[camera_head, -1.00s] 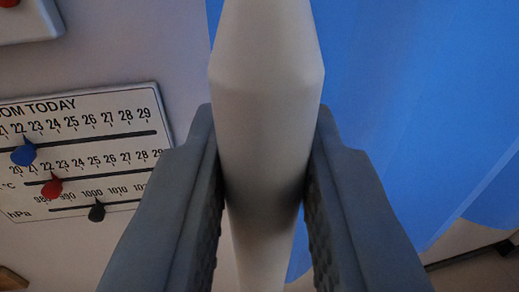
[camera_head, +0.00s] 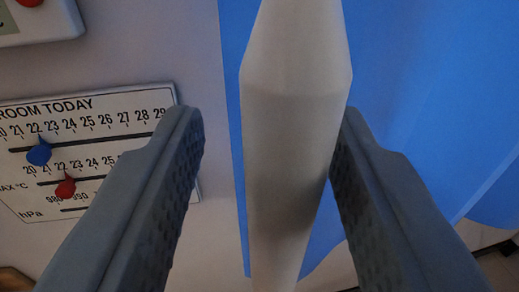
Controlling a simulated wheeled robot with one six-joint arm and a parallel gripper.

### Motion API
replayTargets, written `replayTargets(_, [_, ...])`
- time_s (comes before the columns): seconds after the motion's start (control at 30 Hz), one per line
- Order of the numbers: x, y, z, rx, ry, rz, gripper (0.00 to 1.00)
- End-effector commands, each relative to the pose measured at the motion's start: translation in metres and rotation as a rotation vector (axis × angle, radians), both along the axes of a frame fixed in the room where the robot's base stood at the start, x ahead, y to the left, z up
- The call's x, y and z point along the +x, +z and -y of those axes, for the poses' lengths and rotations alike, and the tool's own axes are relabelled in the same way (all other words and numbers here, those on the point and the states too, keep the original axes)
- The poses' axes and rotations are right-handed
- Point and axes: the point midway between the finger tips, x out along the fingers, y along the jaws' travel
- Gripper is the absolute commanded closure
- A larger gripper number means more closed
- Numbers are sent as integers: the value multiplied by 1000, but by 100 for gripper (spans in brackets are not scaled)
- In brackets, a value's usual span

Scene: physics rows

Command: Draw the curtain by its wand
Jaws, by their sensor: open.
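A pale wand (camera_head: 291,140) with a thicker, faceted middle hangs roughly upright in front of the blue curtain (camera_head: 425,70). My gripper (camera_head: 270,130) is open, with one dark grey finger on each side of the wand. The right finger is close against the wand's right side in the picture; I cannot tell whether they touch. A clear gap lies between the left finger and the wand. The curtain fills the upper right of the view, and its left edge runs down just left of the wand. The wand's top is out of view.
A white "ROOM TODAY" board (camera_head: 90,125) with scales and coloured sliders is on the wall (camera_head: 145,45) at left, partly behind my left finger. A white device (camera_head: 35,20) with a red knob is at the top left corner. Pale floor shows at the lower right.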

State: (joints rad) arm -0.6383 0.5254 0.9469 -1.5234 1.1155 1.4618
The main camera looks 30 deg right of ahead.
Motion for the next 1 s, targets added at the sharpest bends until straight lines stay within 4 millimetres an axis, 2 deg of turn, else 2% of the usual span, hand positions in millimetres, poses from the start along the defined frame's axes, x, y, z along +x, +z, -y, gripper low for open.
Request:
replayTargets(0.17, [-10,0,-5,0,1,0,60])
replayTargets(0.27, [-23,0,-12,0,1,0,60])
replayTargets(0.8, [-117,0,-62,0,4,0,60])
replayTargets(1.0, [-142,0,-75,0,3,0,60])
